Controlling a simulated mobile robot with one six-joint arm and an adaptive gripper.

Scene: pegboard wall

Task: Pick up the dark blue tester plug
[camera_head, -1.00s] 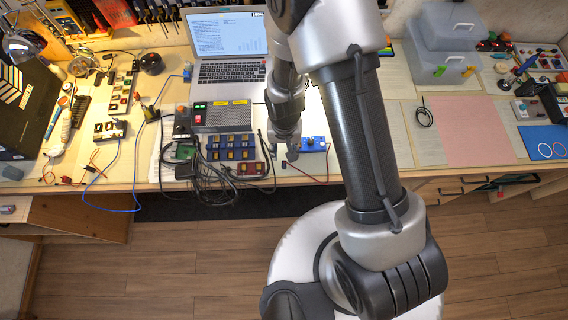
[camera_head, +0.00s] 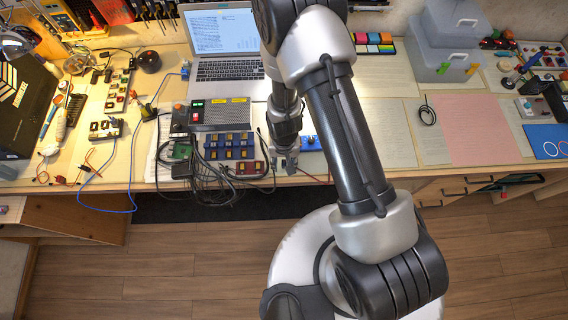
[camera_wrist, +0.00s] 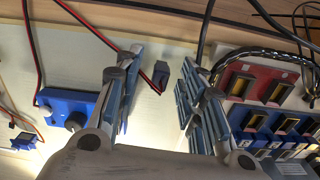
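The small dark blue tester plug (camera_wrist: 160,74) shows in the wrist view, on the pale bench top near its front edge. A red lead (camera_wrist: 141,77) runs up to it. My gripper (camera_wrist: 160,68) is open, with one finger on each side of the plug in the picture. I see no finger touching the plug, and the height between them is hard to judge. In the head view my gripper (camera_head: 284,170) points down at the bench front and hides the plug. A blue box with a knob (camera_wrist: 68,108) sits left of the fingers; it also shows in the head view (camera_head: 310,143).
Blue and red blocks with yellow-windowed sockets (camera_head: 230,147) and a grey power unit (camera_head: 222,114) with black cables stand left of my gripper. A laptop (camera_head: 228,70) is behind.

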